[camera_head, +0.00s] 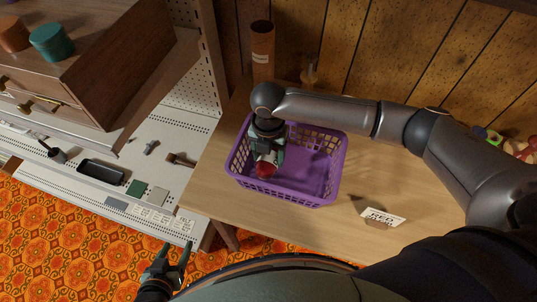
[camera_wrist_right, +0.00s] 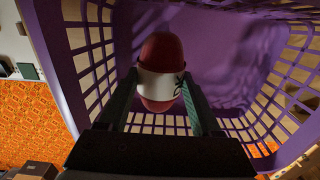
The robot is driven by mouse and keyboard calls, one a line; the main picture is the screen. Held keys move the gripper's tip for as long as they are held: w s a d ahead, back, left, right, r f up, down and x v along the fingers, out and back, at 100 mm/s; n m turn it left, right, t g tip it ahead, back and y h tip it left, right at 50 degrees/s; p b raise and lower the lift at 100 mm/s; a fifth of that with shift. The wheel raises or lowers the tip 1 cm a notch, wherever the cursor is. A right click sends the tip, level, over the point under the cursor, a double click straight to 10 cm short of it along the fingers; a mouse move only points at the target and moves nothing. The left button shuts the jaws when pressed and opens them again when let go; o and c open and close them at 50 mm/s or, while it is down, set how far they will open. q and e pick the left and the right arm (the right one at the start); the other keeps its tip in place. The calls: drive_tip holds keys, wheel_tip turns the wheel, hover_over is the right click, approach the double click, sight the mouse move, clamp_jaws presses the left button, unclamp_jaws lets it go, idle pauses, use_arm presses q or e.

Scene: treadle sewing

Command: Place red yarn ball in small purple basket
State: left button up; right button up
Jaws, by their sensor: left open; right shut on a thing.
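The purple basket (camera_head: 318,190) stands on the wooden table in the head view; its lattice wall also shows in the right wrist view (camera_wrist_right: 100,40). My right gripper (camera_head: 267,160) reaches down inside the basket at its left part. It is shut on the red yarn ball (camera_head: 265,170), which has a pale band around its middle in the right wrist view (camera_wrist_right: 160,85). The ball is between the fingers, inside the basket walls; whether it touches the floor I cannot tell. My left gripper (camera_head: 178,262) is open and empty, low at the left, over the orange carpet.
A small white card (camera_head: 383,215) with "RED" on it stands on the table (camera_head: 240,205) right of the basket. A brown cylinder (camera_head: 262,50) stands behind the basket. A white bench (camera_head: 130,170) with small parts and a wooden drawer box (camera_head: 120,65) are at the left.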

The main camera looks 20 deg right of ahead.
drive_tip(key=shift+f, duration=0.1)
drive_tip(key=o, duration=1.3)
wheel_tip(320, 180, up, 12)
drive_tip(key=shift+r+p, duration=0.15)
drive_tip(key=shift+p, duration=0.2)
